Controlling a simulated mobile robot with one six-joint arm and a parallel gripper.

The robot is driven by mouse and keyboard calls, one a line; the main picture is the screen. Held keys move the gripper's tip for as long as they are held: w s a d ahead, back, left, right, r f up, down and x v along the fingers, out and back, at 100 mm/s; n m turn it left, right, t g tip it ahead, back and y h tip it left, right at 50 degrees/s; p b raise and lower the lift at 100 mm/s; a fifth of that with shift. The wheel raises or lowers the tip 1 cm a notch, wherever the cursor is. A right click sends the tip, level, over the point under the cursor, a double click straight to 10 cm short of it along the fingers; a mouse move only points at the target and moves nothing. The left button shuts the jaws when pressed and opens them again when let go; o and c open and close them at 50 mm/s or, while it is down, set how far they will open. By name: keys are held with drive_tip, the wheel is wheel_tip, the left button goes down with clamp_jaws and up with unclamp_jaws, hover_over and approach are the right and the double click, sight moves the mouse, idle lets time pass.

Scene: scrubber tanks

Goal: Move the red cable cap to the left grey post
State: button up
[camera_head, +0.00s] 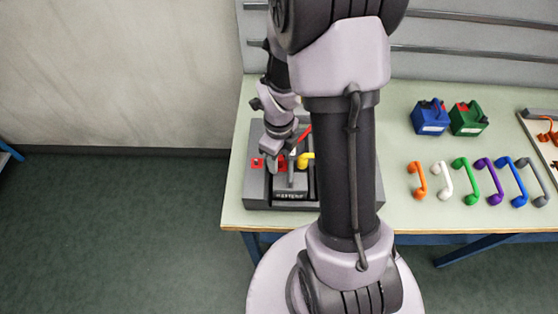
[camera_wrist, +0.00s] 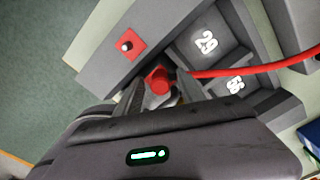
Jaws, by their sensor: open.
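The red cable cap (camera_wrist: 157,79) shows in the wrist view just ahead of my gripper (camera_wrist: 158,96), whose open fingers lie either side of it. I cannot tell whether they touch it. A red cable (camera_wrist: 250,68) runs right from the cap; part of it shows in the head view (camera_head: 304,133). A short grey post (camera_wrist: 126,46) stands bare on a red square, up and left of the cap; this square (camera_head: 257,163) is the left one in the head view. My gripper (camera_head: 277,148) hides the cap there.
The dark grey unit (camera_head: 256,190) sits at the table's left end, with numbered blocks (camera_wrist: 205,42) and a yellow handle (camera_head: 306,159). Coloured handles (camera_head: 462,178) and blue and green batteries (camera_head: 430,117) (camera_head: 468,119) stand to the right. Bare table lies between.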

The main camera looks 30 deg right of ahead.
clamp_jaws()
idle(1.1)
drive_tip(key=shift+r, duration=0.15)
drive_tip(key=shift+r+p, duration=2.05)
drive_tip(key=shift+r, duration=0.8)
